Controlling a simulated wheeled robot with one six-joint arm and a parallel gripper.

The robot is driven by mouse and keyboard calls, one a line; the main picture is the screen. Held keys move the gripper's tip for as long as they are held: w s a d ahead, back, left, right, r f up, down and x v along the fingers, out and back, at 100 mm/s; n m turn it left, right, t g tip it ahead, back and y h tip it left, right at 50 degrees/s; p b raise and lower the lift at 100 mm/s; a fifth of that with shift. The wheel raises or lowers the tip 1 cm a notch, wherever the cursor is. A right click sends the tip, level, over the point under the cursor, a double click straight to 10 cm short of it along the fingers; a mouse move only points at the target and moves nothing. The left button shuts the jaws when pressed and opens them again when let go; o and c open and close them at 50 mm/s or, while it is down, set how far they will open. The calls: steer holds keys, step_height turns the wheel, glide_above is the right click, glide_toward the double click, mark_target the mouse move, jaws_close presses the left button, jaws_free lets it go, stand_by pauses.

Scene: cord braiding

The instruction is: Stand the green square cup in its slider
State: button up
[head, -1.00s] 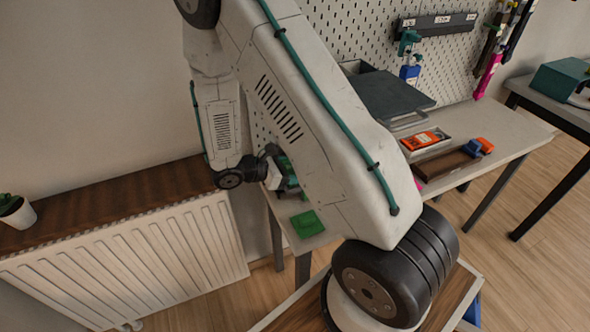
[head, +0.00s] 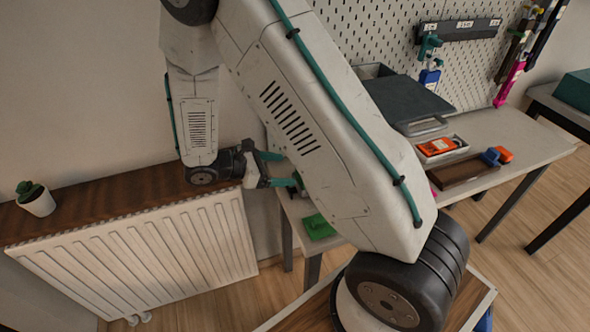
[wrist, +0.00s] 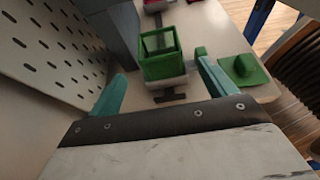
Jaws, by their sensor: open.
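The green square cup (wrist: 161,54) stands upright and open-topped in the wrist view. Its base rests in or on a pale slider (wrist: 166,84) that sits across a dark rail (wrist: 170,97). I cannot tell how deep the cup sits in it. My gripper (wrist: 161,70) is open, with one teal finger on each side of the cup's near side, apart from it. In the head view my gripper (head: 290,168) is also open, and my own arm hides the cup and slider.
A green flat piece with a raised knob (wrist: 242,70) lies right of the cup; it also shows in the head view (head: 318,226). A pegboard (wrist: 50,45) rises at left, with a grey block (wrist: 115,30) nearby. A radiator (head: 140,250) stands below the shelf.

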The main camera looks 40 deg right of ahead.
steer(key=s+a+r+m+y, duration=0.1)
steer(key=s+r+m+y, duration=0.25)
steer(key=r, duration=0.45)
steer(key=s+r+m+y, duration=0.3)
steer(key=s+r+m, duration=0.15)
steer(key=r, duration=0.35)
steer(key=s+a+r+m+t+y, duration=0.2)
steer(key=s+r+m+y, duration=0.1)
steer(key=s, duration=0.4)
steer(key=s+a+r+m+t+y, duration=0.3)
steer(key=s+r, duration=0.3)
steer(key=s, duration=0.1)
steer(key=shift+m, duration=0.4)
steer(key=shift+y, duration=0.25)
